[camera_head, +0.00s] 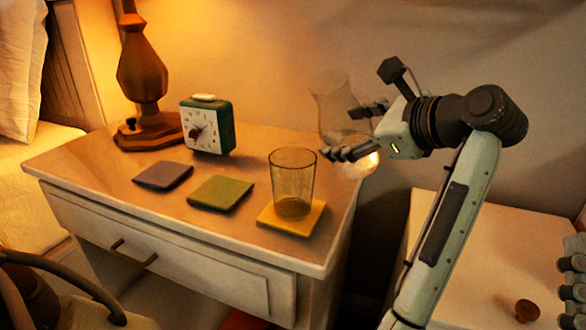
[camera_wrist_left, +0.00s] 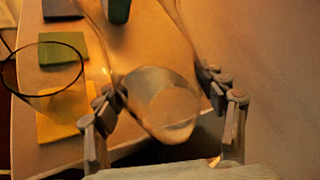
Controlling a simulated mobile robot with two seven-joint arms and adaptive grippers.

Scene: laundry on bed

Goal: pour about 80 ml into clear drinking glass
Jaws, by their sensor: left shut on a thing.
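The clear drinking glass (camera_head: 293,180) stands upright on a yellow coaster (camera_head: 281,222) near the nightstand's right front corner. It also shows at the left of the left wrist view (camera_wrist_left: 42,75). My left gripper (camera_head: 357,130) is shut around a clear glass carafe (camera_head: 331,92), to the right of the drinking glass and apart from it. The carafe leans slightly, with its wide mouth up, beyond the nightstand's right edge. It looks to hold some liquid low down, but the level is unclear. The wrist view shows the fingers either side of the carafe (camera_wrist_left: 160,110).
The nightstand (camera_head: 95,160) also holds a lamp (camera_head: 142,75), a green clock (camera_head: 208,125), a purple coaster (camera_head: 163,175) and a green coaster (camera_head: 220,192). A pale surface (camera_head: 500,250) with a small brown knob-like thing (camera_head: 526,310) lies right. Grey jointed parts at the right edge are cut off.

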